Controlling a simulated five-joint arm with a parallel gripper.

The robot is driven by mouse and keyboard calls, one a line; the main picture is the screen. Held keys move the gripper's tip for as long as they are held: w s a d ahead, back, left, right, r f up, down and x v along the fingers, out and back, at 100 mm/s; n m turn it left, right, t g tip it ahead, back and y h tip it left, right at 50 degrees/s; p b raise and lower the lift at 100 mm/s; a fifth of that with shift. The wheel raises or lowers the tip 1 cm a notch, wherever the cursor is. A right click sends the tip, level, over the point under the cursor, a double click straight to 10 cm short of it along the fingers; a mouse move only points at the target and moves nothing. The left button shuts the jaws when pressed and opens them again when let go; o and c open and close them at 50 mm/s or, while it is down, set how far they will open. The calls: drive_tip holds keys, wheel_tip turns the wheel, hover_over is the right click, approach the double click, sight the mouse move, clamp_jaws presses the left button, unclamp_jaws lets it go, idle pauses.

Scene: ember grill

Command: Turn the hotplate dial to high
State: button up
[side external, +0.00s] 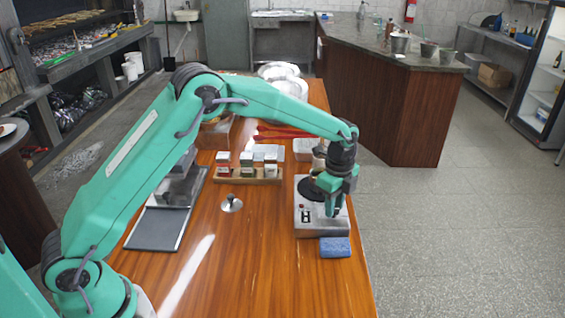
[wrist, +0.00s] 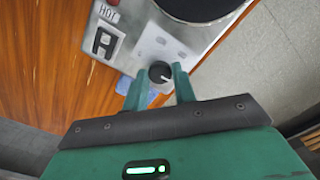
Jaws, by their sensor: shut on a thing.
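The hotplate (side external: 309,227) is a silver box with a round black plate at the right side of the wooden table. It also shows in the wrist view (wrist: 190,42), with its black burner (wrist: 198,6) at the top. The dial (wrist: 160,71) is a black knob with a white pointer line on the hotplate's front corner. My gripper (wrist: 158,77) points down with its two green fingers on either side of the dial, shut on it. In the side view my gripper (side external: 332,213) hides the dial.
A blue sponge (side external: 335,247) lies against the hotplate's front. A rack of small boxes (side external: 250,174) stands to the left, with a metal lid (side external: 231,203) in front of it. A dark tray (side external: 158,226) lies further left. The table's front middle is clear.

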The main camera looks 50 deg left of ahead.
drive_tip(key=shift+r, duration=0.1)
idle(0.4)
drive_tip(key=o, duration=1)
drive_tip(key=shift+r, duration=3.9)
